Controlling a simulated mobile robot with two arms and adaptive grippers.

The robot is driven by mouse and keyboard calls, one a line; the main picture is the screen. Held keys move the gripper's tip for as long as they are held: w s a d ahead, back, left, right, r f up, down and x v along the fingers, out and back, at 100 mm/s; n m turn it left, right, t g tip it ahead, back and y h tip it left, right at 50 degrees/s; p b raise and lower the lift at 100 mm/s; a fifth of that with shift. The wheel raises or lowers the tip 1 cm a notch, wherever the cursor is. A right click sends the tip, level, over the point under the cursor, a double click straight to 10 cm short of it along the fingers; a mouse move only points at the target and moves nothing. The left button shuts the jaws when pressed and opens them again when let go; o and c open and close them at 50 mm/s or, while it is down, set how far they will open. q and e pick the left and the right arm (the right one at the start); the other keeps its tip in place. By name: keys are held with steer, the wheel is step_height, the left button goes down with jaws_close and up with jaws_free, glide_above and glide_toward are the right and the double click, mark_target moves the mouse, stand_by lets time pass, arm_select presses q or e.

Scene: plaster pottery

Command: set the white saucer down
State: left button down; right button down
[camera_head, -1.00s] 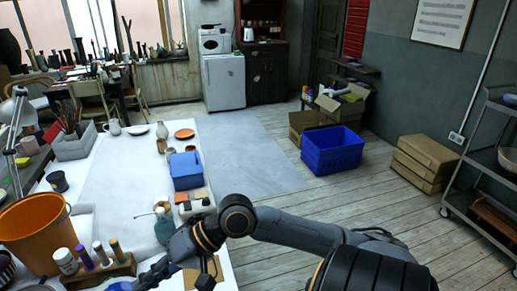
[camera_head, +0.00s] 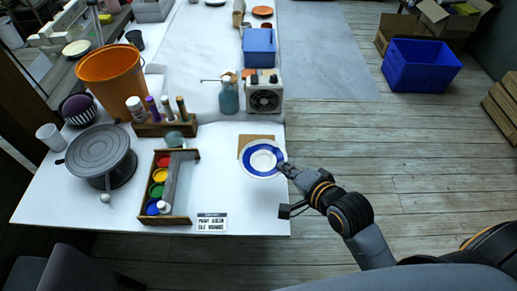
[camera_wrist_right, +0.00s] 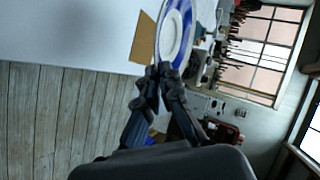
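The white saucer (camera_head: 262,160) with a broad blue ring is near the table's right edge. My right gripper (camera_head: 284,168) is shut on its right rim. In the right wrist view the saucer (camera_wrist_right: 172,36) shows at a slant, its rim between the fingertips (camera_wrist_right: 160,72). A flat brown square (camera_head: 244,141) lies on the white table (camera_head: 222,178), partly covered by the saucer in the head view. I cannot tell how far the saucer is above it. My left gripper is not in view.
A paint box (camera_head: 179,208) and printed card (camera_head: 212,222) are left of the saucer. Behind stand a spray bottle (camera_head: 228,98), a white device (camera_head: 264,92) and a blue box (camera_head: 259,47). A grey turntable (camera_head: 98,150) is further left. Bare table surrounds the saucer's left and front.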

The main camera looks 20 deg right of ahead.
mark_target(279, 151)
steer(key=w+f, duration=0.1)
steer(key=w, duration=0.2)
steer(key=w+f, duration=0.1)
steer(key=w, duration=0.1)
steer(key=w+d+f, duration=0.1)
steer(key=w+f, duration=0.1)
steer(key=w, duration=0.1)
steer(key=shift+w+d+p, duration=0.1)
steer(key=shift+w+p, duration=0.2)
steer(key=shift+p, duration=0.1)
steer(key=w+f, duration=0.4)
steer(key=f, duration=0.1)
steer(key=shift+w+d, duration=0.15)
steer(key=shift+d, duration=0.1)
steer(key=shift+w+f, duration=0.35)
steer(key=shift+f, duration=0.05)
step_height(279, 151, down, 3)
steer(key=shift+w+f+b, duration=0.15)
steer(key=shift+f+b, duration=0.05)
steer(key=shift+b, duration=0.15)
steer(key=c, duration=2)
jaws_free()
steer(key=shift+f, duration=0.1)
steer(key=shift+o, duration=1)
